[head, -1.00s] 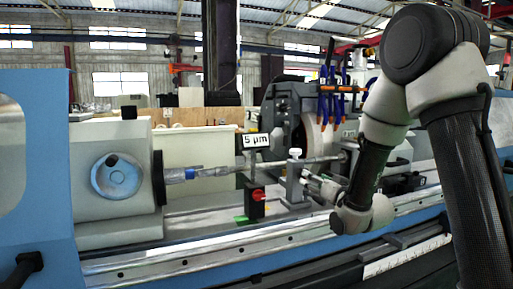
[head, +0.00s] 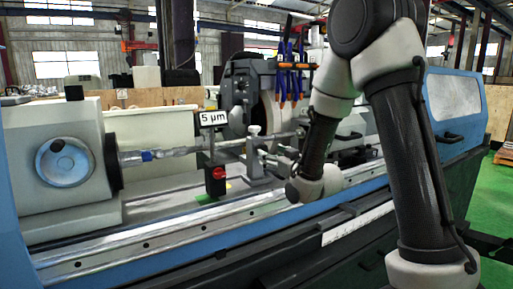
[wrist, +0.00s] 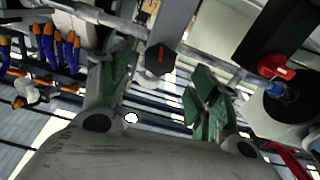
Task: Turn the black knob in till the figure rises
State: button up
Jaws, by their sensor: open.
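The black knob (wrist: 160,59) with a red mark on its face shows in the wrist view, at the end of a grey block. My gripper (wrist: 163,82) is open, its green-padded fingers to either side below the knob in that picture; I see no contact. In the head view my gripper (head: 273,158) points at the steady rest (head: 254,155) on the grinder bed, and the knob cannot be made out there. The figure on the white display (head: 213,118) reads 5 µm.
A black box with a red knob (head: 217,172) stands left of the steady rest; it shows in the wrist view (wrist: 277,71). A long bar (head: 190,150) runs through the rest. Blue hoses (head: 290,75) hang behind. The grinder's front rail (head: 150,240) lies below.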

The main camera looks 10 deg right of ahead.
jog(key=x, duration=0.6)
jog(key=shift+w+a, duration=0.1)
jog(key=shift+w, duration=0.25)
jog(key=shift+c, duration=0.2)
jog(key=c, duration=1)
